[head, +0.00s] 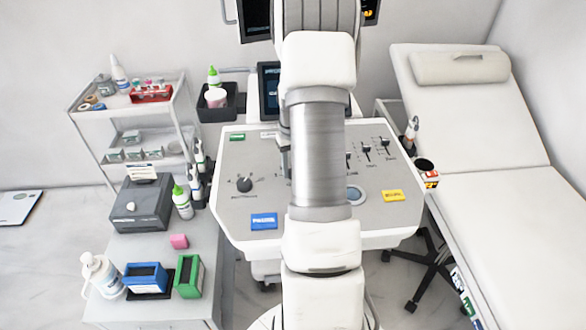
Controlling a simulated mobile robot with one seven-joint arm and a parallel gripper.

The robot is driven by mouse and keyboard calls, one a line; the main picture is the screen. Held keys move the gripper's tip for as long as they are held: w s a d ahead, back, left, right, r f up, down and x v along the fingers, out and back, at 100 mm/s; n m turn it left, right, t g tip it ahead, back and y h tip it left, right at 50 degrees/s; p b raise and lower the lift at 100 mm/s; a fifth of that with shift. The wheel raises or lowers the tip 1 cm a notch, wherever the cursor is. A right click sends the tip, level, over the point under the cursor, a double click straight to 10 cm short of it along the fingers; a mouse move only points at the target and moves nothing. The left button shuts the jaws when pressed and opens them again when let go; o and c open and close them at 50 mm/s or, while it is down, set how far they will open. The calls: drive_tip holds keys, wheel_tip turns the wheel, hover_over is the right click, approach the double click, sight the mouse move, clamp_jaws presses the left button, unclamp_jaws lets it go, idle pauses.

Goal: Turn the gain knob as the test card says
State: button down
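A black round knob (244,184) with a ring of marks and a label too small to read is on the left of the grey console panel (228,210). I cannot tell from its label whether it is the gain knob. A blue card (264,221) and a yellow card (393,196) lie on the panel, with a small green one (237,136) at its upper left. Their text is too small to read, so I cannot tell which is the test card. My arm covers the middle of the console. My gripper is not visible.
Black sliders (367,152) and a round blue-grey trackball (355,195) are on the panel's right. Probes (199,160) stand at its left edge. A grey side cabinet (160,245) holds bottles and boxes. A white couch (500,200) is at right.

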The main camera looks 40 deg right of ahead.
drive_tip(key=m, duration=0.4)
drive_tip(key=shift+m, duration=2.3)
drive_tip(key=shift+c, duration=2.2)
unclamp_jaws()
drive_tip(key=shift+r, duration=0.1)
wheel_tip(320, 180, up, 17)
drive_tip(key=p, duration=0.1)
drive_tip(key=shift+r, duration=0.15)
